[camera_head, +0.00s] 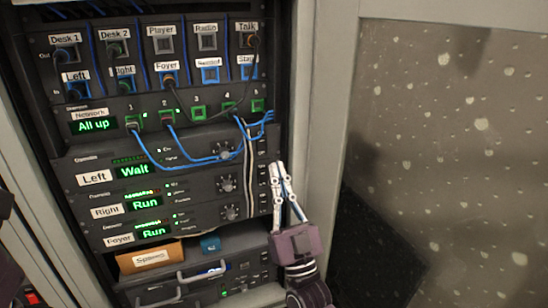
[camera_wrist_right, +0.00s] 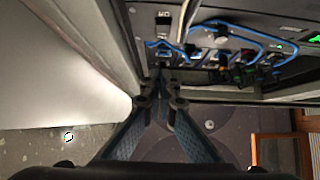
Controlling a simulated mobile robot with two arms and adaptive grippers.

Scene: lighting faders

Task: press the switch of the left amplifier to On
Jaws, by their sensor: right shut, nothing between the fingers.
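The left amplifier (camera_head: 195,166) is a dark rack unit with a white "Left" label and a green display (camera_head: 138,170) reading "Wait". A round knob shows towards its right side. Its switch is too small to make out clearly; small dark parts sit at its right end. My right gripper (camera_head: 279,168) is shut and empty, with its fingertips at the right edge of the rack, close to the left amplifier's right end. I cannot tell if they touch it. In the right wrist view the fingers (camera_wrist_right: 163,78) point towards the rack front. My left gripper is not visible.
Below are the Right amplifier (camera_head: 180,200) and Foyer amplifier (camera_head: 190,229), both showing "Run". Blue cables (camera_head: 190,161) hang over the left amplifier, and pale cables run down beside its knob. An orange box (camera_head: 150,258) sits lower down. The rack's pale frame (camera_head: 315,130) stands at the right.

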